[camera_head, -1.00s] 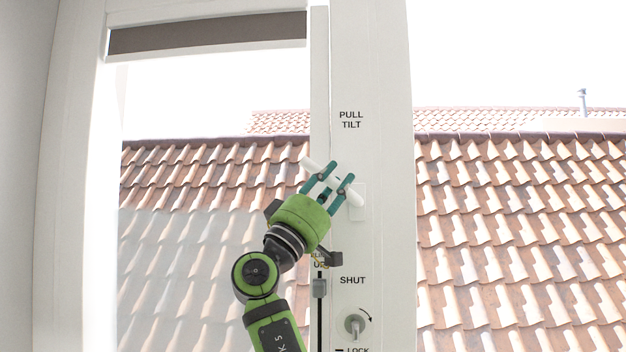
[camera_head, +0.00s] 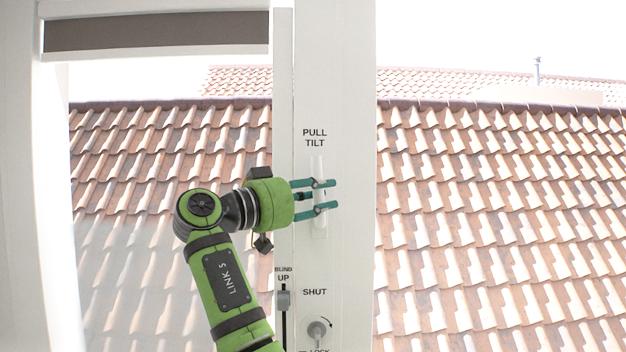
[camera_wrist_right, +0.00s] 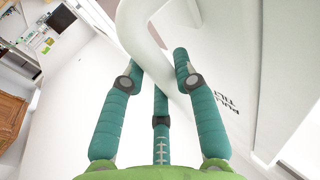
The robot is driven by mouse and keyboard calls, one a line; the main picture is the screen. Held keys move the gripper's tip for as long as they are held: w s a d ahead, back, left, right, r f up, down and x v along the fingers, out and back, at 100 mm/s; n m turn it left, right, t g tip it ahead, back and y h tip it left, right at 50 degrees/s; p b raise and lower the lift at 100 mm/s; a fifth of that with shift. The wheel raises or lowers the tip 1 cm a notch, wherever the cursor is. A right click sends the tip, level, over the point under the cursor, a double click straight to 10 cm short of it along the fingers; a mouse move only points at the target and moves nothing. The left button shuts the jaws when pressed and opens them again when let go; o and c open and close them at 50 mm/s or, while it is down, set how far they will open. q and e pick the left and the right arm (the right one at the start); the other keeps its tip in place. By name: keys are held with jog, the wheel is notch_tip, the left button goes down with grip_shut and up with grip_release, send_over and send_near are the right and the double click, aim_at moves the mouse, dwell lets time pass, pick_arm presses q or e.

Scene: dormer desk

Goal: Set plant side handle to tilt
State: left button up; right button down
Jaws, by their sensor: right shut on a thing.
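The white window handle (camera_head: 317,167) stands upright on the white frame post, just below the "PULL TILT" label (camera_head: 315,138). My right gripper (camera_head: 328,196) comes from the left with its teal fingers across the handle and is shut on it. In the right wrist view the curved white handle (camera_wrist_right: 146,32) passes between the gripper's fingers (camera_wrist_right: 160,72). The "SHUT" label (camera_head: 315,292) is lower on the same post. My left gripper is not in view.
A grey blind slider (camera_head: 283,299) and a grey lock knob (camera_head: 317,329) sit low on the frame, below my right gripper. A dark rolled blind (camera_head: 155,32) spans the top of the left opening. Tiled roofs show outside.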

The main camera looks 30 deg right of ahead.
jog(key=shift+s+d+r+m+y+p, duration=0.2)
jog(key=shift+r+m+y+p, duration=0.1)
jog(key=shift+r+p, duration=0.15)
jog(key=shift+f, duration=0.1)
jog(key=c, duration=1.2)
grip_release()
jog(key=shift+d+f, duration=0.15)
jog(key=shift+d, duration=0.05)
jog(key=shift+f, duration=0.1)
jog(key=shift+w+a, duration=0.1)
jog(key=shift+a, duration=0.3)
jog(key=a, duration=1.1)
jog(key=shift+s, duration=0.35)
